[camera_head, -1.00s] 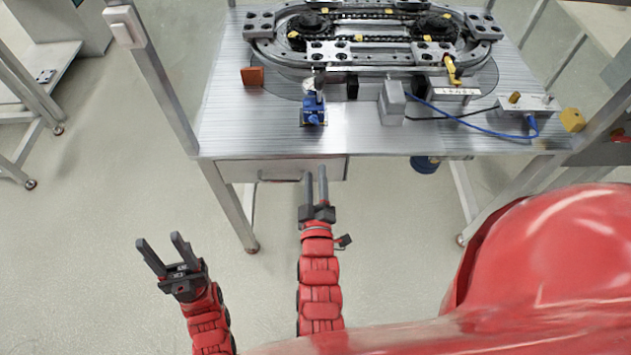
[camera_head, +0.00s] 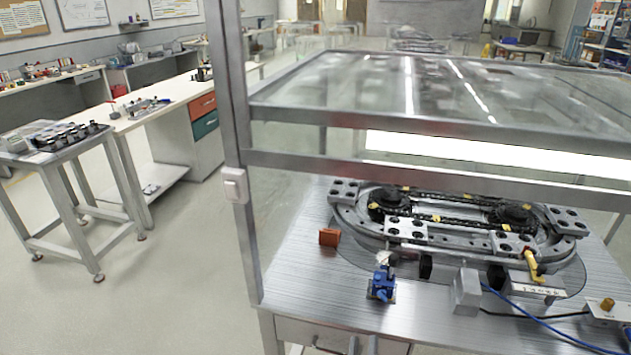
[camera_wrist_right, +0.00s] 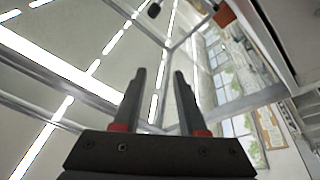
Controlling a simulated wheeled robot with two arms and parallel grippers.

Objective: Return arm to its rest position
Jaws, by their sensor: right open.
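Only the fingertips of my right gripper (camera_head: 362,345) show in the head view, at the bottom edge in front of the table's drawer front. In the right wrist view, the right gripper (camera_wrist_right: 159,80) has its two dark fingers apart with nothing between them. It points up toward bright ceiling lights and windows. The rest of the right arm is out of the head view. My left gripper is in neither current view.
The metal table (camera_head: 300,270) carries the oval ring track (camera_head: 460,222), a blue device (camera_head: 382,285), an orange block (camera_head: 329,237) and a grey block (camera_head: 467,292). A frame post (camera_head: 232,150) rises at its left corner. Open floor (camera_head: 180,290) lies left.

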